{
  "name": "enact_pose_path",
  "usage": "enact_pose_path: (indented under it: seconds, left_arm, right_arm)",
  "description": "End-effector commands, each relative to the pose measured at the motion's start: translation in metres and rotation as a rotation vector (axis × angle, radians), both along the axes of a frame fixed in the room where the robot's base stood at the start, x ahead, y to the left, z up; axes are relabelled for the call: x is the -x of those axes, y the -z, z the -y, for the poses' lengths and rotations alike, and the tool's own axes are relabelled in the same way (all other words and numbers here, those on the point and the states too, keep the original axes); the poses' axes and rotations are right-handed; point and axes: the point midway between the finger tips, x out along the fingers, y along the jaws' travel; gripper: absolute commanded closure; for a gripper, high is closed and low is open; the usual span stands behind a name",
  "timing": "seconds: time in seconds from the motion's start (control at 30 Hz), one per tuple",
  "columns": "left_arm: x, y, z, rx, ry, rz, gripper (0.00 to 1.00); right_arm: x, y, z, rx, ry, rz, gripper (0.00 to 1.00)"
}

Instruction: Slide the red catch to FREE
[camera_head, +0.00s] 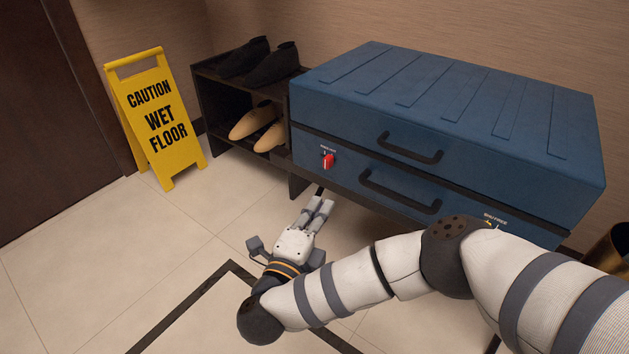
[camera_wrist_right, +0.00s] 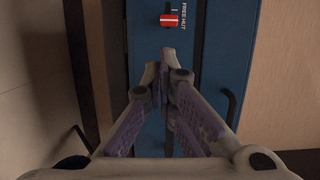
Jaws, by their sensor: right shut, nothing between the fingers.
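The red catch (camera_head: 327,160) sits at the left end of the front of the blue case's lower part, under a small white label. It also shows near the top of the right wrist view (camera_wrist_right: 169,20), beside lettering that includes FREE. There it appears nearer the end of the lettering away from FREE. My right gripper (camera_head: 318,201) is in front of and below the catch, apart from it. Its fingers (camera_wrist_right: 164,64) are shut together with nothing between them, pointing toward the case. My left gripper is not in view.
The blue case (camera_head: 450,100) has two dark handles (camera_head: 410,148) and a yellow catch (camera_head: 488,222) at the right, partly hidden by my right arm. A shoe rack (camera_head: 213,108) and yellow wet-floor sign (camera_head: 157,115) stand left. Open tiled floor lies in front.

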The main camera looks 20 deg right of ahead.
Motion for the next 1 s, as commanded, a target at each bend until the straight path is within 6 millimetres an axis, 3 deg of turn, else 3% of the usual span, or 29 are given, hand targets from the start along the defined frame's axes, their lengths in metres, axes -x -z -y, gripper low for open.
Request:
enact_pose_path:
  seconds: [0.37, 0.5, 0.63, 0.8, 1.0]
  left_arm:
    - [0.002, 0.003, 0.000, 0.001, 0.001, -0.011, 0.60]
    - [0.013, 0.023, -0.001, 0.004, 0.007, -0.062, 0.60]
    - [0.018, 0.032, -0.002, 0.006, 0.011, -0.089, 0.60]
    - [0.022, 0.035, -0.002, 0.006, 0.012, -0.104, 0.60]
    - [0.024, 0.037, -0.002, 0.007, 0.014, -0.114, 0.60]
  right_arm:
    - [-0.004, -0.001, 0.004, -0.002, 0.009, 0.007, 1.00]
    - [-0.022, 0.008, 0.018, -0.002, 0.008, 0.003, 1.00]
    - [-0.043, 0.004, 0.035, -0.002, 0.010, 0.004, 1.00]
    - [-0.066, 0.000, 0.053, -0.001, 0.009, 0.006, 1.00]
    - [-0.078, -0.003, 0.062, -0.001, 0.006, 0.007, 1.00]
